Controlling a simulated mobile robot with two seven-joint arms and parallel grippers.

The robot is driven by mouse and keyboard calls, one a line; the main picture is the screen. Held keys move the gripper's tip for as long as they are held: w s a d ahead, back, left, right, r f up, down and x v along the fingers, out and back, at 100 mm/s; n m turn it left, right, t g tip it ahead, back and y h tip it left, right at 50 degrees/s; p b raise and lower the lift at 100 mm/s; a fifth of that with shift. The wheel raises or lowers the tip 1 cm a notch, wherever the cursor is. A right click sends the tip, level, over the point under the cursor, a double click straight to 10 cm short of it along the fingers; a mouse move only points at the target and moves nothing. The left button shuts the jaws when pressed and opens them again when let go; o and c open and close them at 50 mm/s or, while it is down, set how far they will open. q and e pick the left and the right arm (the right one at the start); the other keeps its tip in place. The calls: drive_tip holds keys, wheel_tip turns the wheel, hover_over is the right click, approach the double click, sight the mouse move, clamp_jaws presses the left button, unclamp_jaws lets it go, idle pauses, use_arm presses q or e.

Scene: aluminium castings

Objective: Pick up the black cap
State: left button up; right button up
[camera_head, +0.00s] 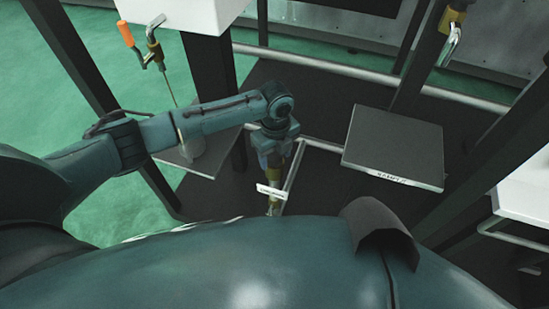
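I cannot make out a black cap for certain in the head view. My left arm comes in from the left, and its gripper (273,202) points down near the middle of the picture. It is small and partly cut off by my teal body below, so I cannot tell whether its fingers are open or shut, or hold anything. A small white label (271,191) shows at the gripper. My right gripper is not in view.
A dark square platform (394,146) with lettering on its front edge stands right of my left gripper, its top bare. A smaller dark plate (205,160) lies behind my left forearm. A tap with an orange handle (126,34) is at upper left. Dark posts and pale rails surround the area.

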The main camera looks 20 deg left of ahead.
use_arm(q)
drive_tip(key=c, duration=0.9)
drive_tip(key=shift+r, duration=0.1)
